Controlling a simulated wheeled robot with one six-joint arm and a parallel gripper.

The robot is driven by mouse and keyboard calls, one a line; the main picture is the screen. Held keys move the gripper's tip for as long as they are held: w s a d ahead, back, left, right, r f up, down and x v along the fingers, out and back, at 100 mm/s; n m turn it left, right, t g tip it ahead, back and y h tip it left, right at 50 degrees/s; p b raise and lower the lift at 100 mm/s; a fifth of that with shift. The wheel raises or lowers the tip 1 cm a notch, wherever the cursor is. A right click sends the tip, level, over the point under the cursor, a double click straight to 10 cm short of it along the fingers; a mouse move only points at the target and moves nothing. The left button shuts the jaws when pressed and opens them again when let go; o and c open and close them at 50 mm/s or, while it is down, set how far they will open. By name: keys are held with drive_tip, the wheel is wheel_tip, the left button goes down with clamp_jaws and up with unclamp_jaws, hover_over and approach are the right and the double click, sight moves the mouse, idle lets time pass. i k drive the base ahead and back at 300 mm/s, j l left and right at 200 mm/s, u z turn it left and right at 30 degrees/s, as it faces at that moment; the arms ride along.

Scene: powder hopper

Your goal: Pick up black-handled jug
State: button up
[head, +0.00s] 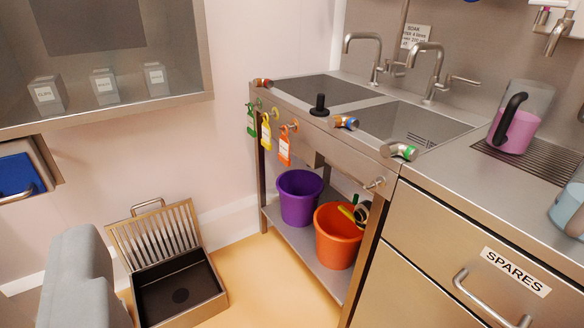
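The black-handled jug (512,132) stands upright on the ribbed drainboard at the right, beside the right sink basin. My gripper's fingertips are not in view, and nothing is seen touching the black-handled jug.
Taps (427,72) rise behind the two basins, and a black plunger-like knob (319,104) stands at the left basin. Purple (299,205) and orange (337,243) buckets sit on the lower shelf. An open grated floor box (178,294) lies lower left. The SPARES drawer (480,262) is shut.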

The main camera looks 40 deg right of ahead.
sight(524, 105)
drive_tip(key=z, duration=2)
